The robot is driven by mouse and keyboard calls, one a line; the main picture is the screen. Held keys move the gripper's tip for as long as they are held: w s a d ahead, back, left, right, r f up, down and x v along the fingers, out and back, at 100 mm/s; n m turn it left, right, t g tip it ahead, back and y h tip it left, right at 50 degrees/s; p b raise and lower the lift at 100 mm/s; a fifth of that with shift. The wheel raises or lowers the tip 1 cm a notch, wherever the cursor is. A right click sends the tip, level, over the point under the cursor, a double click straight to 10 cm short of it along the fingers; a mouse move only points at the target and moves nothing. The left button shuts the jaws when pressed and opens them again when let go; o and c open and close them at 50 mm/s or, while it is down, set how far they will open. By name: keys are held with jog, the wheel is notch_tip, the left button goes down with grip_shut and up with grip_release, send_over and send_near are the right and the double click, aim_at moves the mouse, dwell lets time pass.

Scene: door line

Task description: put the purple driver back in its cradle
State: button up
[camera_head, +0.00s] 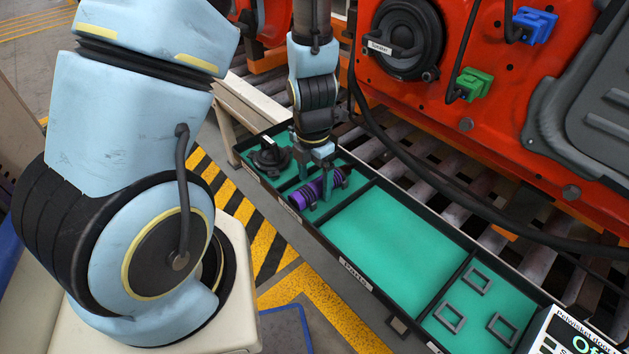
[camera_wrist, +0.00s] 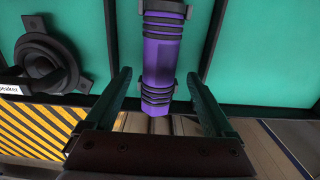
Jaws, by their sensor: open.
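The purple driver (camera_head: 305,195) lies in a narrow teal-floored compartment of the long black tray. In the wrist view the driver (camera_wrist: 162,62) is a ribbed purple cylinder with dark bands. Dark clips of the cradle (camera_wrist: 166,8) hug it at its far part, so it appears to lie in the cradle; how fully it is seated I cannot tell. My gripper (camera_head: 316,178) is open just above the driver. In the wrist view my gripper's fingers (camera_wrist: 158,78) stand on either side of the driver, with gaps to it.
A black round speaker part (camera_head: 270,157) sits in the compartment to the left. The wide middle compartment (camera_head: 385,235) is bare. Several square dark frames (camera_head: 450,318) lie in the right compartment. A red door panel (camera_head: 500,100) with hanging cables stands behind, over rollers.

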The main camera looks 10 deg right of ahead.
notch_tip(320, 180, up, 10)
jog(key=p, duration=0.4)
jog(key=w+a+r+m, duration=0.1)
jog(key=a+r+m, duration=0.5)
jog(key=a+m, duration=0.3)
jog(key=w+a+r+m+t, duration=0.1)
jog(key=w+a+r+m, duration=0.1)
jog(key=a+r+m, duration=0.4)
jog(key=shift+w+a+r+m+t, duration=0.25)
jog(key=shift+a+m, duration=1.85)
jog(key=shift+m, duration=2.6)
jog(key=shift+f, duration=0.1)
